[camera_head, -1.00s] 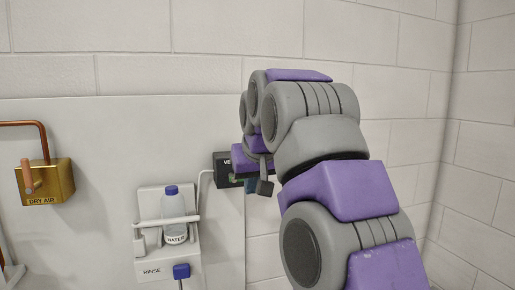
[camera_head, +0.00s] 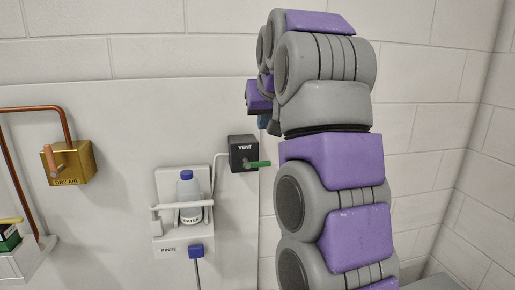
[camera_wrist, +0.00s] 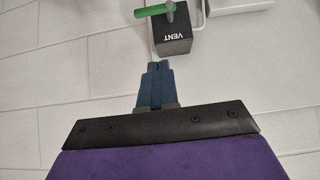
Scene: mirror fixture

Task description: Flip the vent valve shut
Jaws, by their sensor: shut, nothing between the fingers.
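The vent valve is a dark box (camera_head: 238,148) labelled VENT on the wall panel. Its green handle (camera_head: 260,164) points sideways to the right, roughly level. In the wrist view the box (camera_wrist: 173,42) appears upside down, with the green handle (camera_wrist: 150,11) pointing left from a grey pivot. My gripper (camera_wrist: 157,66) has its blue fingers together, with nothing between them. In the wrist view the fingertips are apart from the box and handle. In the head view my gripper is mostly hidden by my arm, above and right of the box.
A brass DRY AIR valve (camera_head: 72,163) with a copper pipe is at the left. A white holder (camera_head: 163,220) carries a water bottle (camera_head: 189,192) below the vent box, with a blue RINSE knob (camera_head: 196,251) under it. Bare wall lies above the box.

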